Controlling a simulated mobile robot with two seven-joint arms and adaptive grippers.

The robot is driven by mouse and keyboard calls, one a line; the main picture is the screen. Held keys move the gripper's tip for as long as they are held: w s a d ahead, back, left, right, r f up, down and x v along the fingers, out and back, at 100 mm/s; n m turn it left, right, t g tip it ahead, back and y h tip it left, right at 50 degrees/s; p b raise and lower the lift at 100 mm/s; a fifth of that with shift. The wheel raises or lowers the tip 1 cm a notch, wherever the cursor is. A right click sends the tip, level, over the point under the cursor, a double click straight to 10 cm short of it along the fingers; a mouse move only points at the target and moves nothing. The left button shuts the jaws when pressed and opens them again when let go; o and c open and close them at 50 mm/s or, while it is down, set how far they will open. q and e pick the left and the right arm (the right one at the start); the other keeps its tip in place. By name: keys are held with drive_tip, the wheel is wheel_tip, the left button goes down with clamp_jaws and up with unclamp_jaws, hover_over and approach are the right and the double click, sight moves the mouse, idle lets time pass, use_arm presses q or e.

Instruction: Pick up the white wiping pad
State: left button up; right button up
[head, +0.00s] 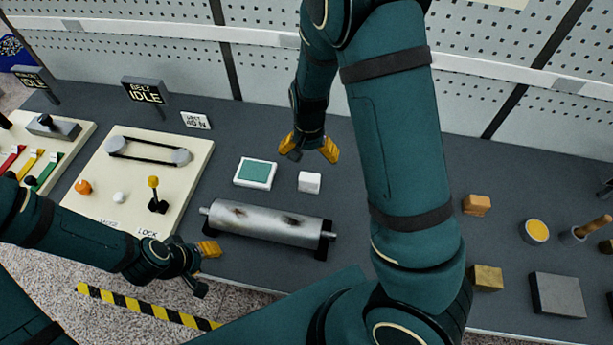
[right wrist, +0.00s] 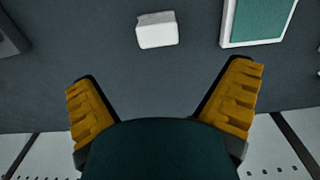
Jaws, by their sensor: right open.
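The white wiping pad (head: 309,182) is a small white block lying on the dark grey bench, just right of a white tray (head: 244,182) with a green surface. In the right wrist view the pad (right wrist: 157,30) shows at the top middle, beyond the fingertips. My right gripper (head: 309,153) is open and empty, with its yellow fingers apart, a little behind the pad and not touching it; it also shows in the right wrist view (right wrist: 165,82). My left gripper (head: 206,268) is at the bench's front edge, left of the roller, its fingers apart and nothing seen between them.
A stained metal roller (head: 268,223) lies on supports in front of the pad. A belt panel (head: 138,185) with a lever stands left. Wooden blocks (head: 476,205), a yellow-filled cup (head: 535,231) and a grey block (head: 557,295) are right. A pegboard wall (head: 270,75) closes the back.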

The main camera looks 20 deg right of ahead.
sight(310, 177)
drive_tip(key=f, duration=0.7)
drive_tip(key=f+b, duration=0.1)
drive_tip(key=f, duration=0.3)
drive_tip(key=shift+s+f, duration=0.15)
drive_tip(key=shift+s, duration=0.1)
drive_tip(key=c, duration=1.3)
